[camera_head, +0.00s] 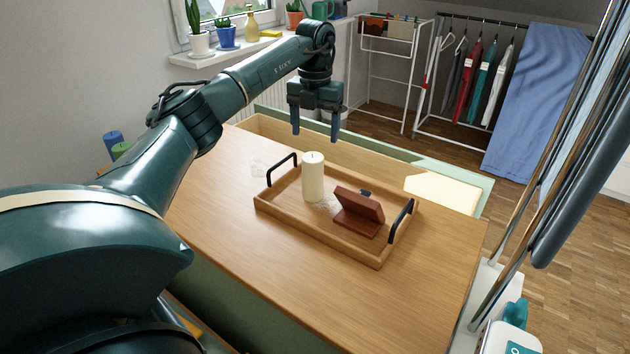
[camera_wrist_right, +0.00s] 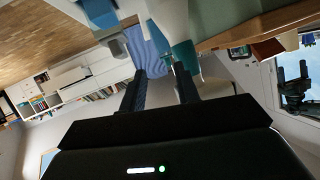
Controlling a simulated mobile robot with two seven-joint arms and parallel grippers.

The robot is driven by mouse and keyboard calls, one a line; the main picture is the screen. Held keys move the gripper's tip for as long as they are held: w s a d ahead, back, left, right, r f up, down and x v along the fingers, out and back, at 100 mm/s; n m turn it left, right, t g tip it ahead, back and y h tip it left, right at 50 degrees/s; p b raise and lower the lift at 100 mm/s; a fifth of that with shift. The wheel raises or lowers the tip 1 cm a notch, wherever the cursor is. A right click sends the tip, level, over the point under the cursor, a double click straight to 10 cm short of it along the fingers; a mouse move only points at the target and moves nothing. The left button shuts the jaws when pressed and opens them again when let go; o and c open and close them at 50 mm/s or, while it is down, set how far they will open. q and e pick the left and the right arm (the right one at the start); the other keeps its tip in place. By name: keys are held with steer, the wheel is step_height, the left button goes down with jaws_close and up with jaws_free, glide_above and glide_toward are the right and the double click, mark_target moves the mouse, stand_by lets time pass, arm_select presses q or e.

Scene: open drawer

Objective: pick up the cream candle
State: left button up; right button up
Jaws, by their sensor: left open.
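The cream candle (camera_head: 313,180) stands upright in a wooden tray (camera_head: 318,243) with black handles on the wooden top. It is in the left half of the tray, and its whole near side shows. My left gripper (camera_head: 315,136) hangs above and behind the tray in the head view, fingers pointing down. It is open and empty, and apart from the candle. My right gripper (camera_wrist_right: 159,78) shows in the right wrist view with its two fingers apart and nothing between them. The candle does not show in that view.
An open drawer (camera_head: 440,192) juts out behind the wooden top. The near part of the top is clear.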

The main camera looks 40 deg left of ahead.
mark_target(312, 157)
arm_select(q)
step_height(312, 157, down, 6)
steer(key=shift+r, duration=0.2)
steer(key=f, duration=0.5)
steer(key=shift+a+f+b, duration=0.1)
steer(key=shift+a+b, duration=0.2)
steer(key=c, duration=1.2)
